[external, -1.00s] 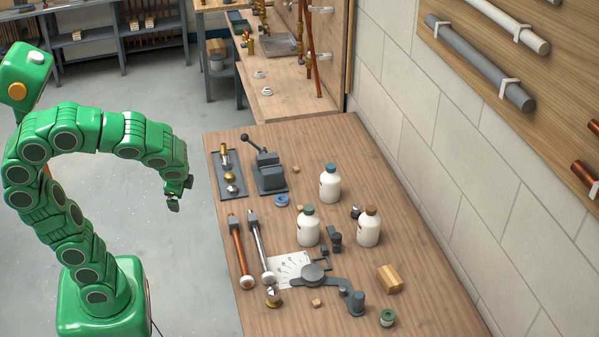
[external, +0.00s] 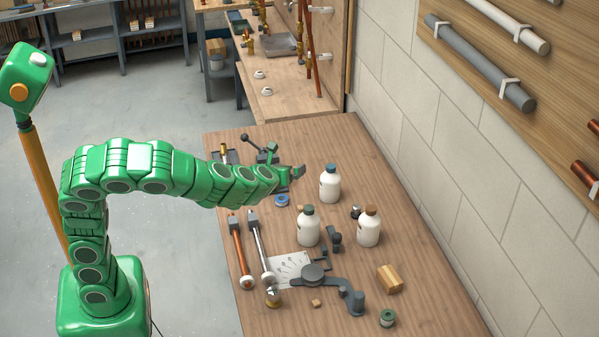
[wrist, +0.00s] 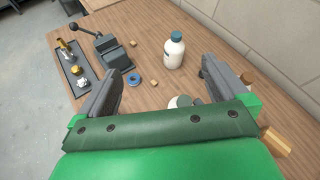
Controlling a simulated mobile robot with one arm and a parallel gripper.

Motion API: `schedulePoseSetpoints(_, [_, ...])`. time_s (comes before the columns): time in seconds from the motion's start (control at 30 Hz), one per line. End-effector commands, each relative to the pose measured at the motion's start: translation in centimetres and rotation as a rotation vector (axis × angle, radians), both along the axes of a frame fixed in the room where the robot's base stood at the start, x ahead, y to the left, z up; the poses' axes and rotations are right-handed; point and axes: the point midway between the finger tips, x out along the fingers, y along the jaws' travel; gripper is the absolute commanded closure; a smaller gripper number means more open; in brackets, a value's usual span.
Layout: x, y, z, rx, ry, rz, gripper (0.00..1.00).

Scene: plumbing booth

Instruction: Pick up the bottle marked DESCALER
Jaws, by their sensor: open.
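Three white bottles stand upright on the wooden table: one with a blue-teal cap (external: 330,186) at the back, one with a green cap (external: 308,230) in front-left, and one with a brown cap (external: 369,230) to the right. Their markings are too small to read, so I cannot tell which says DESCALER. My gripper (external: 298,172) is open and empty, above the table just left of the back bottle. In the wrist view the back bottle (wrist: 174,52) shows ahead between the fingers; the top of the green-capped bottle (wrist: 181,101) peeks out, mostly hidden by my gripper.
A vise (wrist: 112,52) and a tray of brass fittings (wrist: 75,68) are at the back left. A blue ring (external: 282,200) lies near the green-capped bottle. A pipe bender (external: 325,275), a wood block (external: 389,279) and two pipes are in front. The block wall borders the right.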

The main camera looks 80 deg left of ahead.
Motion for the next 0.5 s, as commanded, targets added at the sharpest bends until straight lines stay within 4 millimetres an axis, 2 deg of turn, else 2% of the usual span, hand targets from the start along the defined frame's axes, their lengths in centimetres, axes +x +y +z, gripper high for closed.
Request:
schedulePoseSetpoints(0.1, [1.7, -1.3, -0.8, 0.049, 0.048, -0.076, 0.0])
schedulePoseSetpoints(0.33, [4.2, -3.5, -2.3, 0.139, 0.134, -0.203, 0.0])
schedulePoseSetpoints(0.5, [4.0, -3.3, -4.9, 0.137, 0.136, -0.2, 0.0])
